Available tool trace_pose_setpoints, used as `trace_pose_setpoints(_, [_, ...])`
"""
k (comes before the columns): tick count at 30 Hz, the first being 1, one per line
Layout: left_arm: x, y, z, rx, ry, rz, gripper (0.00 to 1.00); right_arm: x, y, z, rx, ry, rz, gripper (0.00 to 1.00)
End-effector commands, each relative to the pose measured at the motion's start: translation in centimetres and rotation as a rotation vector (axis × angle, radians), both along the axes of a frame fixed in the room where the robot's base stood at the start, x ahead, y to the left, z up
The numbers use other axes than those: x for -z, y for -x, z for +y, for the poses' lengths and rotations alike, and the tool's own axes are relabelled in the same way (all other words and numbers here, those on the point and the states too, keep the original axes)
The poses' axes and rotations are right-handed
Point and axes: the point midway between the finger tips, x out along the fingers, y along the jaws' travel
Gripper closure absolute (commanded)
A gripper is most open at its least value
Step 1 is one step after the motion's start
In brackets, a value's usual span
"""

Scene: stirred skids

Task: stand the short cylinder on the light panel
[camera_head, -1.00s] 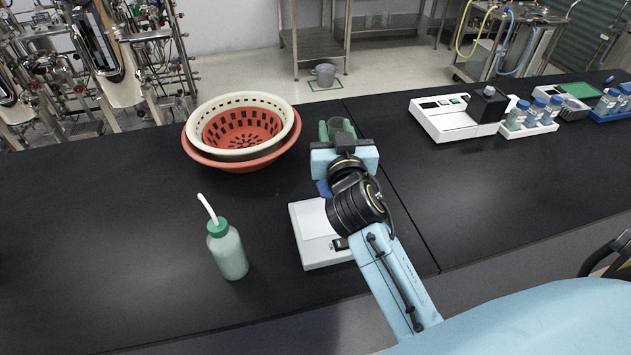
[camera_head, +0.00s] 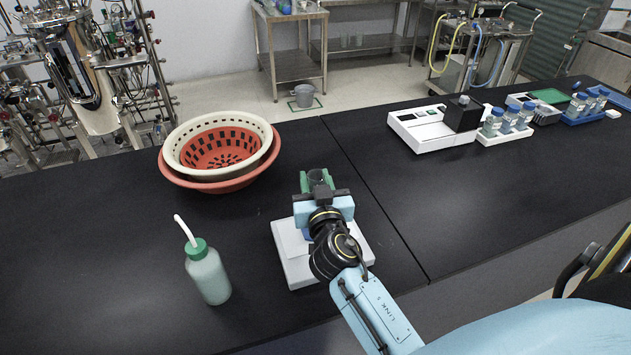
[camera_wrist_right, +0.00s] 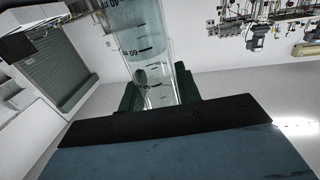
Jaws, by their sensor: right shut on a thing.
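My right gripper (camera_head: 317,183) is shut on a clear cylinder (camera_head: 316,177), with its green fingers on either side. In the right wrist view the clear cylinder (camera_wrist_right: 146,50) shows dark graduation marks and rises between the green fingertips (camera_wrist_right: 160,92). Its lower end is hidden. The light panel (camera_head: 289,259) is a flat white box on the black bench. My right gripper and wrist cover its middle and far part. The cylinder appears at the panel's far edge; I cannot tell its height above it. My left gripper is not in view.
A green-capped wash bottle (camera_head: 208,276) stands left of the panel. Nested cream and red baskets (camera_head: 210,183) sit at the back left. A white instrument (camera_head: 420,136) and a rack of bottles (camera_head: 503,137) stand at the back right. The bench between them is clear.

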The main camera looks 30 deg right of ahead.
Motion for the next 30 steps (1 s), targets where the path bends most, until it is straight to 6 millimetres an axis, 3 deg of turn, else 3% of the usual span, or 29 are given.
trace_pose_setpoints(5, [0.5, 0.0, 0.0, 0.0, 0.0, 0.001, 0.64, 0.3, 0.0, 0.0, 0.0, 0.0, -0.001, 1.0])
trace_pose_setpoints(6, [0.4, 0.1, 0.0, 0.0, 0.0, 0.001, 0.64, 0.3, 0.0, 0.0, 0.0, 0.0, 0.0, 0.63])
trace_pose_setpoints(10, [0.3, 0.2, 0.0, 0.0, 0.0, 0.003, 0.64, 0.2, 0.0, 0.0, 0.0, 0.0, 0.0, 0.46])
trace_pose_setpoints(22, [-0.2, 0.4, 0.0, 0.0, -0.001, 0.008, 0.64, -0.2, 0.0, 0.0, 0.0, 0.001, 0.0, 0.45])
trace_pose_setpoints(30, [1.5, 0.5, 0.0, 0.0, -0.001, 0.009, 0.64, 0.4, 4.9, 2.1, 0.0, -0.003, 0.003, 0.45])
